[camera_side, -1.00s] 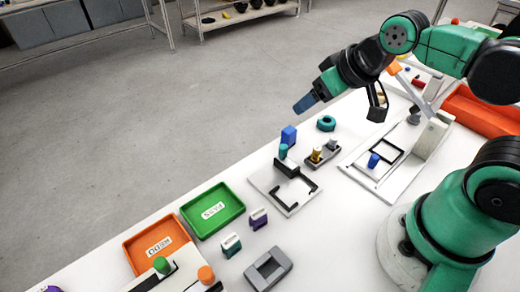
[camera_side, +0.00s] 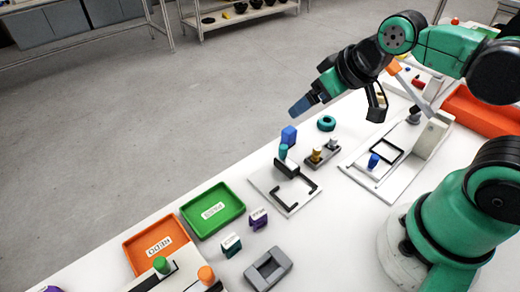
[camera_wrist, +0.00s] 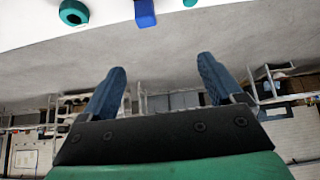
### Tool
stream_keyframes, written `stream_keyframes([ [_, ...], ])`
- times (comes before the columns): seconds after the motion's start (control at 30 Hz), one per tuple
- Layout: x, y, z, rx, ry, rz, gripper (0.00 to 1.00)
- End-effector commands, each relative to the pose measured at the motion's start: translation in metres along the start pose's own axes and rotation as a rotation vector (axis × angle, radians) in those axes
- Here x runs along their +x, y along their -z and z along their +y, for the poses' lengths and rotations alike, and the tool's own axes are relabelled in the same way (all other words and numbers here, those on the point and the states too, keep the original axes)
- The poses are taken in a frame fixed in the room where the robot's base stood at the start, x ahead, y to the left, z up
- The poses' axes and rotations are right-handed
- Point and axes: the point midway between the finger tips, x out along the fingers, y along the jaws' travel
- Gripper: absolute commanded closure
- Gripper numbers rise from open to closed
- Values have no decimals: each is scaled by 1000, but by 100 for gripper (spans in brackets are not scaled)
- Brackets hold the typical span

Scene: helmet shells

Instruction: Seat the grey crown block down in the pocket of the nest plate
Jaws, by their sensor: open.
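My gripper (camera_side: 300,106) is raised beyond the far edge of the white table, over the floor side. Its two blue fingers are spread in the wrist view (camera_wrist: 160,82), with nothing between them. I cannot tell for certain which pieces are the crown block and the nest plate.
A blue block (camera_side: 289,135) and a teal ring (camera_side: 326,123) stand near the far edge; the wrist view shows the block (camera_wrist: 145,12) and ring (camera_wrist: 73,12). Green (camera_side: 238,207) and orange (camera_side: 179,255) trays lie left. A grey holder with pegs (camera_side: 322,158) stands near the bracketed plate.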

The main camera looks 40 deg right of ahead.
Motion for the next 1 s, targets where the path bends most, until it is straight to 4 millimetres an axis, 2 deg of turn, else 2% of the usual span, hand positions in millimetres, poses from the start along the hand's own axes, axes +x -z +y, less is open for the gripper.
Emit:
stream_keyframes([
  [0.07, 3, -1, -15, -79, 33, -32, 13],
  [0.13, 7, -6, -38, -210, 84, -83, 13],
  [0.23, 12, -21, -83, -484, 182, -183, 13],
  [0.3, 13, -39, -115, -700, 253, -253, 13],
  [0.4, 11, -69, -153, -991, 342, -341, 13],
  [0.5, 7, -98, -179, -1232, 409, -408, 13],
  [0.6, 3, -119, -193, -1398, 453, -452, 13],
  [0.7, 1, -130, -199, -1481, 474, -474, 13],
  [0.87, 6, -137, -200, -1504, 479, -481, 13],
  [1.0, 18, -145, -200, -1500, 478, -480, 13],
])
